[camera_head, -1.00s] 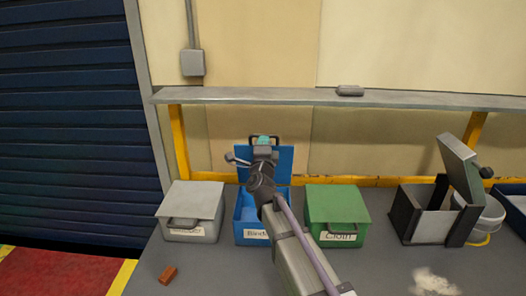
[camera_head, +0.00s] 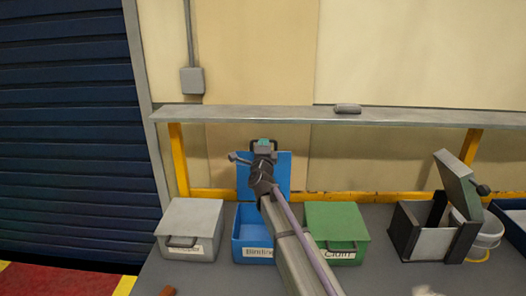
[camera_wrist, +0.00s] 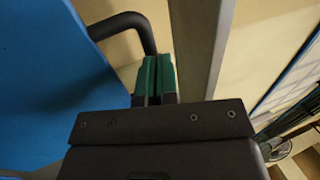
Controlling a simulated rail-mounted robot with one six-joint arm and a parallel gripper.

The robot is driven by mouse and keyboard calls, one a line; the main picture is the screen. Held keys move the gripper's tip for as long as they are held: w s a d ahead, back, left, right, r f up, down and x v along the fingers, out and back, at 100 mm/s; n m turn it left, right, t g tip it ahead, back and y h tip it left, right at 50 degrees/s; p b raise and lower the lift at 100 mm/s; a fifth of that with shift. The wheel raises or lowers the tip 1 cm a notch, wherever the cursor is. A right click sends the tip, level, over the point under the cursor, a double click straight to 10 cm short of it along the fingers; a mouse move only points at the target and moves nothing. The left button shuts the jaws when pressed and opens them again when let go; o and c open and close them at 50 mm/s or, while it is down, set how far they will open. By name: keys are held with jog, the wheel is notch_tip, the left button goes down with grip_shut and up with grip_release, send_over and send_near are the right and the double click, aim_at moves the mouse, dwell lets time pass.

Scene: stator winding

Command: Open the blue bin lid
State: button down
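The blue bin (camera_head: 238,240) stands on the bench between a grey bin and a green bin. Its lid (camera_head: 284,172) is swung up and stands roughly upright at the back. The open inside shows in the head view, partly hidden by my arm. In the wrist view the lid (camera_wrist: 40,90) fills the left side, and its black handle (camera_wrist: 125,20) curves into my green-tipped fingers. My gripper (camera_head: 264,143) is at the lid's top edge, inside the handle's outline. The fingers (camera_wrist: 155,77) are close together and appear shut on the handle bar, which they partly hide.
The grey bin (camera_head: 192,214) and green bin (camera_head: 338,218) have shut lids. A shelf (camera_head: 400,116) runs along the wall behind. At right stand a dark box with a raised lid (camera_head: 460,180) and a white bucket (camera_head: 485,235). A brown block (camera_head: 168,291) lies at the front.

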jog(key=shift+w, duration=0.85)
jog(key=shift+s, duration=0.1)
